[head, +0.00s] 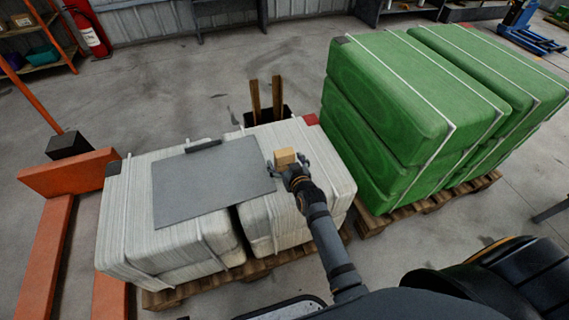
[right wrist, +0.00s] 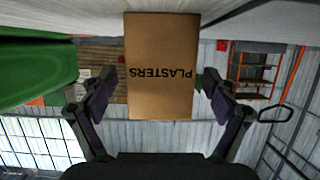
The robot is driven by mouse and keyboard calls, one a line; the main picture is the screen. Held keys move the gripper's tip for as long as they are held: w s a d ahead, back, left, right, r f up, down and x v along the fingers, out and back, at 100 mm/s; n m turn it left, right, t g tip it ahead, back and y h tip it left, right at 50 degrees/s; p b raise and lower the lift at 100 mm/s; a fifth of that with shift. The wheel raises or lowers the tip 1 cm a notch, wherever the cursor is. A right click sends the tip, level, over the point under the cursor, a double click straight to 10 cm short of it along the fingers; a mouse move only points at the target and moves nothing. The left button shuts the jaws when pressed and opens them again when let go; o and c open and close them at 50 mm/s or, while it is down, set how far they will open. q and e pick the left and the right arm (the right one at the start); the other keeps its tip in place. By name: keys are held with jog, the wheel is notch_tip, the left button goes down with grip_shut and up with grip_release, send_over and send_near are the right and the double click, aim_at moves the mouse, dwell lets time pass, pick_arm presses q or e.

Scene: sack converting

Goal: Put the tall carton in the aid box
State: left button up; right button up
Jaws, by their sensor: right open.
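The tall carton (head: 284,156) is a small tan box standing on the wrapped white bales. In the right wrist view the tan carton (right wrist: 161,45) appears upside down and bears the word PLASTERS. My right gripper (head: 288,163) is open at the carton, reaching from the near side. In the right wrist view the fingers of my right gripper (right wrist: 160,82) stand one on each side of the carton, with a gap on both sides. My left gripper is not in view. I cannot make out an aid box for certain; a small red thing (head: 311,119) shows at the bales' far right corner.
A grey board (head: 212,180) with a dark bar lies on the white bales (head: 262,215), left of the carton. Strapped green sacks (head: 385,110) stand higher on a pallet to the right. An orange pallet truck (head: 68,175) is at the left.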

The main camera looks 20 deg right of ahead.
jog(key=shift+w+f, duration=0.2)
jog(key=shift+w, duration=0.25)
jog(key=shift+r, duration=0.1)
jog(key=shift+c, duration=0.4)
jog(key=c, duration=1.3)
